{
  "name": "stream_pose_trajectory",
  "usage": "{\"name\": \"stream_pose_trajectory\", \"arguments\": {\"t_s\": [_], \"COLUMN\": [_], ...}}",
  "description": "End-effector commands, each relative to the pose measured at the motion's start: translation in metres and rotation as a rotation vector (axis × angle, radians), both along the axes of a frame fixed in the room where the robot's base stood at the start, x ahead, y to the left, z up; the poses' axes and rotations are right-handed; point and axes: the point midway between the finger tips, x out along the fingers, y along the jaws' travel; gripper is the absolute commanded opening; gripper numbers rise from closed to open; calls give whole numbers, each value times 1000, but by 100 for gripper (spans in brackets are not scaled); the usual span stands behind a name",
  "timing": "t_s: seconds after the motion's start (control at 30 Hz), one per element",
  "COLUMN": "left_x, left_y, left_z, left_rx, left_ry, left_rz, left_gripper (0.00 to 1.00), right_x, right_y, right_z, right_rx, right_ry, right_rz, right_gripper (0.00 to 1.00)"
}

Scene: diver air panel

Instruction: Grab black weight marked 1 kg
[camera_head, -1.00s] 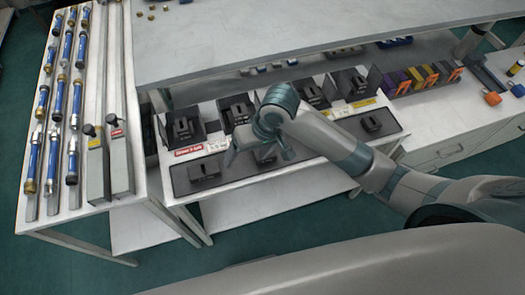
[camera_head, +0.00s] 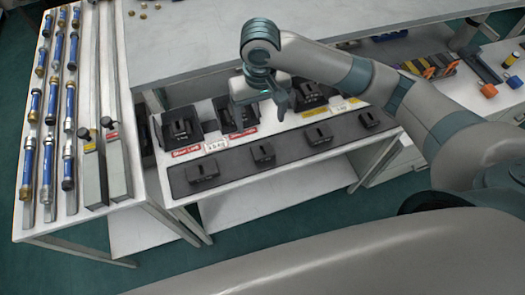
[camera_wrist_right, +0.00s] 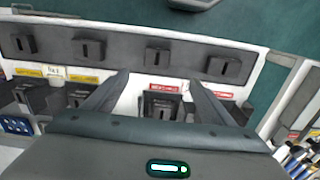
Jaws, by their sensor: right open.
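Several black block weights sit in dark holders along the back of the low bench, such as the far-left one (camera_head: 180,128); their kilogram marks are too small to read. More black weights lie in a row on the dark front tray (camera_head: 232,182), such as the second from left (camera_head: 262,153). My right gripper (camera_head: 263,120) hangs open and empty above the second holder from left, partly hiding it. In the right wrist view, a black weight (camera_wrist_right: 160,107) in a holder with a red label shows between the open fingers (camera_wrist_right: 158,80). My left gripper is out of view.
A grey shelf (camera_head: 190,50) overhangs behind the holders. A rack of blue cylinders (camera_head: 50,125) stands at the left. Purple, yellow and orange items (camera_head: 430,68) stand at the right. Red and yellow labels line the holders' front.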

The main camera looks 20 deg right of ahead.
Motion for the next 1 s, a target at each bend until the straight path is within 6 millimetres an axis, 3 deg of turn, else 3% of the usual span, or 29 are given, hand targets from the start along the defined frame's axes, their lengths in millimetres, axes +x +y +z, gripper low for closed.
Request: {"name": "stream_pose_trajectory", "arguments": {"t_s": [0.27,0.7,1.0], "left_x": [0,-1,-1], "left_y": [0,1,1], "left_z": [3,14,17], "left_rx": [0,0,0], "left_ry": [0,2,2], "left_rz": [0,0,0], "left_gripper": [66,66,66], "right_x": [-1,0,1], "right_y": [0,-1,0], "right_z": [-18,-94,-122], "right_rx": [-1,-1,1], "right_ry": [2,3,0], "right_rz": [1,-1,1], "right_gripper": [77,77,77]}}
